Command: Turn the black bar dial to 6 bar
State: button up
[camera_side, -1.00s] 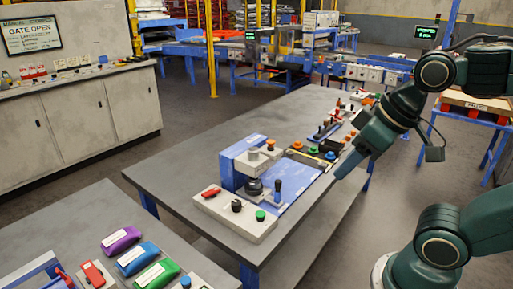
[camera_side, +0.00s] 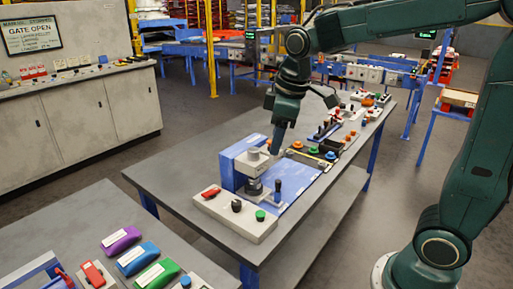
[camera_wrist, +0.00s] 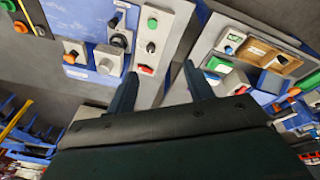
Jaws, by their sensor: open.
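Two black controls could be the bar dial, and I cannot read a bar scale on either. A large round black dial (camera_side: 254,188) sits on the blue station, and it also shows in the wrist view (camera_wrist: 120,41). A smaller black knob (camera_side: 236,205) sits on the pale front panel between a red switch and a green button, also in the wrist view (camera_wrist: 151,47). My gripper (camera_side: 277,150) hangs above the back of the blue station, apart from both controls. In the wrist view its two fingers (camera_wrist: 160,78) are spread with nothing between them.
More coloured knobs (camera_side: 313,150) line the bench behind. The bench's left side (camera_side: 190,170) is clear.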

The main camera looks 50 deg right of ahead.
jog(key=w+f+n+g, duration=0.1)
jog(key=w+f+n, duration=0.2)
jog(key=w+f, duration=0.35)
jog(key=n+g, duration=0.2)
send_over(237, 202)
notch_tip(237, 202, down, 7)
jog(key=shift+w+r, duration=0.15)
notch_tip(237, 202, down, 14)
jog(key=shift+r, duration=0.1)
dwell(0.4)
jog(key=c, duration=1)
